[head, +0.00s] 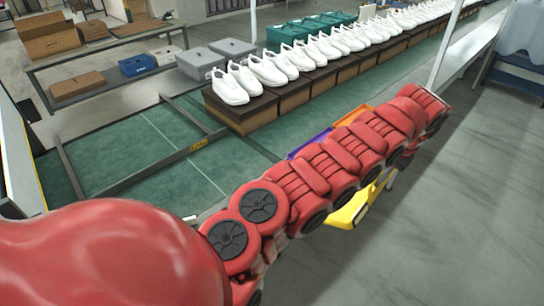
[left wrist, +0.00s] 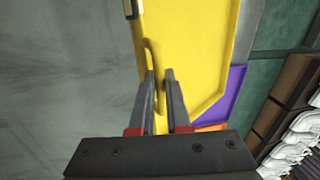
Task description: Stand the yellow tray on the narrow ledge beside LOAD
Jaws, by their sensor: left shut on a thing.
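The yellow tray (head: 346,212) shows in part below and right of my red left arm in the head view, the arm hiding the rest. In the left wrist view the yellow tray (left wrist: 195,50) fills the upper middle. In the head view the arm hides most of this gripper. A small yellow label (head: 198,145) sits on a dark bar across the green belt; its lettering is too small to read surely. I cannot make out the narrow ledge clearly. My right gripper is not in view.
A purple tray (head: 308,145) and an orange tray (head: 352,117) lie partly behind my arm. White shoes (head: 266,70) stand in a row on brown boxes (head: 290,97) along the line. The green belt (head: 140,150) left of them is largely clear. Grey floor (head: 450,210) is open at right.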

